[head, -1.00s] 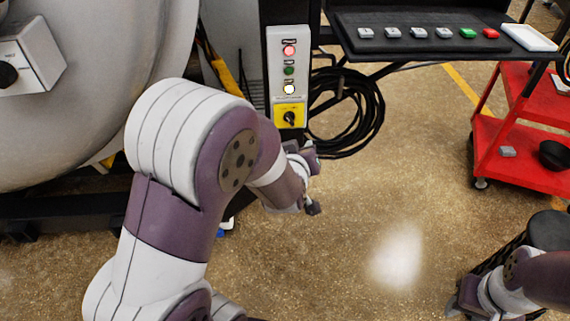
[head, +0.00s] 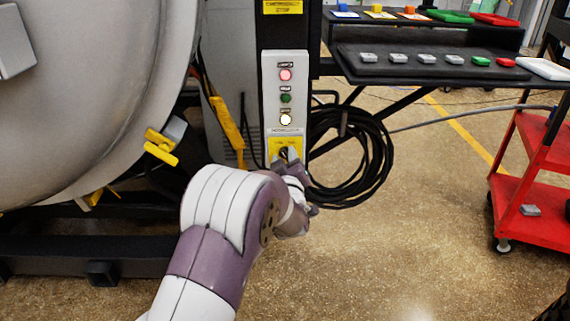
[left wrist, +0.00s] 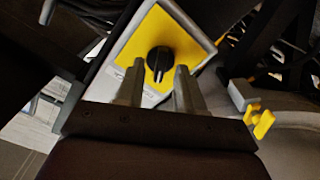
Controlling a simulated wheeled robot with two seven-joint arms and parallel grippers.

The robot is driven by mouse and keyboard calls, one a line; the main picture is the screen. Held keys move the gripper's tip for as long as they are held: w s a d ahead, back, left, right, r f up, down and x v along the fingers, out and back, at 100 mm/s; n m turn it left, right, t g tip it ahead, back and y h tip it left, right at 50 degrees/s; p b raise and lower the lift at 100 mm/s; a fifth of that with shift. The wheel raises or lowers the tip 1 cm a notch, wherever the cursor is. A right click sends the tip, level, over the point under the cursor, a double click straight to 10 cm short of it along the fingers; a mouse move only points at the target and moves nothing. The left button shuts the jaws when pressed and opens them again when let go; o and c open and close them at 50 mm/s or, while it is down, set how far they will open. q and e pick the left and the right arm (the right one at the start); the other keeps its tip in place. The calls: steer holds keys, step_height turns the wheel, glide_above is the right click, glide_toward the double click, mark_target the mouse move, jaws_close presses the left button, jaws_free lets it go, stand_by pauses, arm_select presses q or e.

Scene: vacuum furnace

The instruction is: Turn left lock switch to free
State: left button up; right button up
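A black rotary switch knob (head: 285,153) sits on a yellow plate (head: 272,147) at the bottom of a grey control panel in the head view. In the left wrist view the knob (left wrist: 158,60) shows a pale pointer line, and its yellow plate (left wrist: 190,42) appears tilted. My left gripper (left wrist: 159,72) is open, its two fingers apart on either side of the knob's near side. I cannot tell whether they touch it. In the head view my left gripper (head: 289,161) is right at the plate and partly covers it. My right gripper is out of view.
The panel (head: 275,90) has red, green and lit whitish buttons above the switch. Black coiled cable (head: 375,165) hangs right beside it. A yellow-handled clamp (head: 160,147) and large grey vessel (head: 90,90) are left.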

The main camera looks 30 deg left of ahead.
arm_select(q)
steer(key=shift+c, duration=0.3)
jaws_close()
